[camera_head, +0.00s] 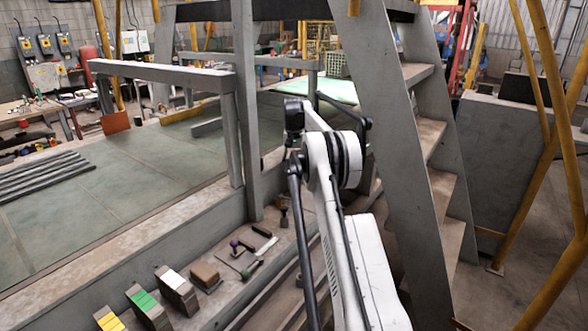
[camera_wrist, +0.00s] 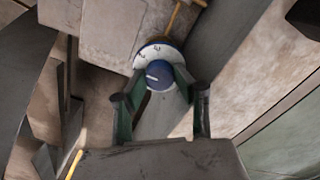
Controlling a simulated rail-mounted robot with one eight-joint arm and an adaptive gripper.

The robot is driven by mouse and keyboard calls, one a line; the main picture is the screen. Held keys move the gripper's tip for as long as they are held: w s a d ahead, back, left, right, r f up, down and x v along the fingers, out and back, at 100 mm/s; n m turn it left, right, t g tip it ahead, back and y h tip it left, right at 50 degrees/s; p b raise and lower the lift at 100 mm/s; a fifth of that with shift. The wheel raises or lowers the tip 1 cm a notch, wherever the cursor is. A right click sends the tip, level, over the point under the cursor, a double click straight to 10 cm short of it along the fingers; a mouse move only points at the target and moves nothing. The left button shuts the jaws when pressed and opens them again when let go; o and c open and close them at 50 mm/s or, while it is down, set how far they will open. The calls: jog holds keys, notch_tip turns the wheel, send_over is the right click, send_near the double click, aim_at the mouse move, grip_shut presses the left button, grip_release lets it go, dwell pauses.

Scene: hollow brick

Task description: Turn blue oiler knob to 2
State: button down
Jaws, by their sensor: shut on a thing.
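The blue oiler knob (camera_wrist: 159,75) shows in the wrist view, on a white dial plate (camera_wrist: 151,51) with dark marks along its upper part. A pale pointer line lies on the left part of the knob. I cannot read the numbers surely. My gripper (camera_wrist: 155,94) has its two green-grey fingers on either side of the knob, shut on it. In the head view the knob and the gripper are hidden behind my arm and the grey frame.
A thin yellow pipe (camera_wrist: 174,16) runs up from the dial. In the head view, grey metal stairs (camera_head: 430,140) stand right of my arm. Several tools and coloured blocks, including a green-and-white one (camera_head: 146,304), sit on the ledge below left.

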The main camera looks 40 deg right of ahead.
aim_at(294, 166)
jog(key=m, duration=0.3)
jog(key=shift+b, duration=0.3)
jog(key=shift+m, duration=0.5)
jog(key=c, duration=1.4)
grip_release()
jog(key=shift+o, duration=0.2)
jog(key=shift+r, duration=3.75)
